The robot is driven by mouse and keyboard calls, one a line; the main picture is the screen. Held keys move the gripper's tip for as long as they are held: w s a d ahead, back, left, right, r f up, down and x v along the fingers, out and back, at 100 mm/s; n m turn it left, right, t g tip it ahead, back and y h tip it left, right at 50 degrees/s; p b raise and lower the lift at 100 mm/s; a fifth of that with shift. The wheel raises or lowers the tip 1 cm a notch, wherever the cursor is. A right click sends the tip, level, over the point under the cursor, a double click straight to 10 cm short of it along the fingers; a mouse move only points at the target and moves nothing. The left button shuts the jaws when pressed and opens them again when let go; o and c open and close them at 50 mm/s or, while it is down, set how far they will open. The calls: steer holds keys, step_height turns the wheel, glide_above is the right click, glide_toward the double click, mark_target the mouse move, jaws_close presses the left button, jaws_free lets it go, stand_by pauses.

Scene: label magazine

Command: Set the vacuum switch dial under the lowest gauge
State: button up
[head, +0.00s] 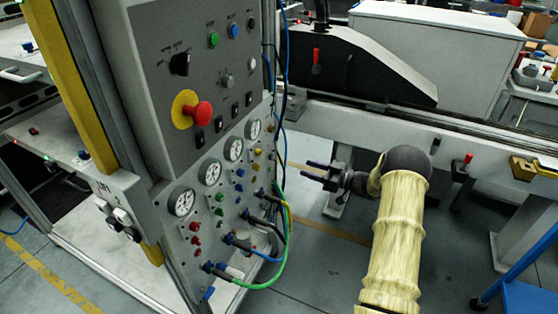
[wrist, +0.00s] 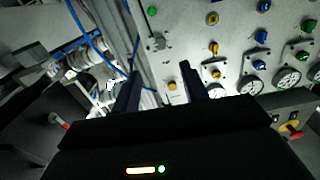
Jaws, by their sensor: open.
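The grey panel (head: 150,95) stands left of centre in the head view, with a row of round white gauges. The gauge lowest in the picture (head: 182,201) is at the near end, with red knobs (head: 195,226) under it. Green knobs (head: 219,211), blue knobs (head: 239,188) and yellow knobs (head: 257,152) sit under the others. Needles and labels are too small to read. The wrist view shows the panel inverted, with yellow knobs (wrist: 215,48) and blue knobs (wrist: 260,37). My gripper (head: 308,171) is open and empty, right of the panel and apart from it.
Coloured hoses (head: 287,225) loop out from the panel's lower edge, between it and the floor near my gripper. A red emergency stop (head: 198,112) juts out above the gauges. A grey conveyor-like beam (head: 400,135) runs behind my arm. Open floor lies below my gripper.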

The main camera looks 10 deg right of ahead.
mark_target(273, 158)
steer(key=x, duration=1.2)
jaws_close()
